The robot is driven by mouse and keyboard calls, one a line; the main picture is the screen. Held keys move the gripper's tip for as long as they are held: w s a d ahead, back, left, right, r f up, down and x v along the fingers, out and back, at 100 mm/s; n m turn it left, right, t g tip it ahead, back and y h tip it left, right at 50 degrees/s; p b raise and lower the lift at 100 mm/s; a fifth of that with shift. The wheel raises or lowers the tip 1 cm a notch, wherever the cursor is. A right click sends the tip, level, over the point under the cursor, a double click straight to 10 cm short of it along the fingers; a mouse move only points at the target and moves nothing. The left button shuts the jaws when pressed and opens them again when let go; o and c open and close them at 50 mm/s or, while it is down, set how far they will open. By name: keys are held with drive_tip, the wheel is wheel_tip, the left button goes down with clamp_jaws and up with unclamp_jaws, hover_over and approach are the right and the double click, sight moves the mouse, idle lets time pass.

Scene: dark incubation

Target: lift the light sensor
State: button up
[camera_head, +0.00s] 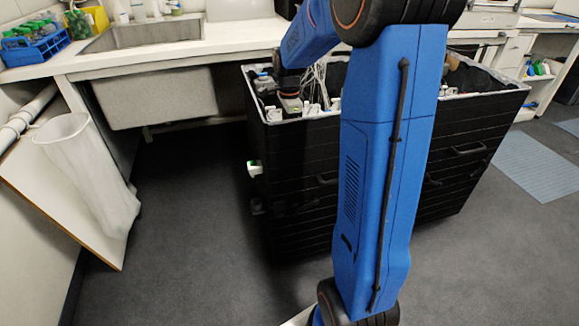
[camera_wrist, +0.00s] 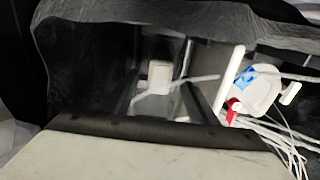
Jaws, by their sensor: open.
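A small white block (camera_wrist: 159,77), which may be the light sensor, shows in the wrist view inside a dark recess, with a pale cable or strip beside it. Its identity is not certain. My gripper (camera_wrist: 161,92) appears as dark upright shapes on either side of this block; it is open and holds nothing that I can see. In the head view, the end of my arm reaches down at the left part of the black container (camera_head: 300,170). The jaws are hard to make out there, and the block cannot be told apart.
A white device (camera_wrist: 262,92) with a blue label and red part lies among white cables (camera_wrist: 275,135) to the right. A sink (camera_head: 145,38) and a blue rack (camera_head: 35,48) are on the bench behind.

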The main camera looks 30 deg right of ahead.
drive_tip(key=shift+f, duration=0.75)
drive_tip(key=shift+c, duration=0.3)
clamp_jaws()
drive_tip(key=shift+r, duration=0.1)
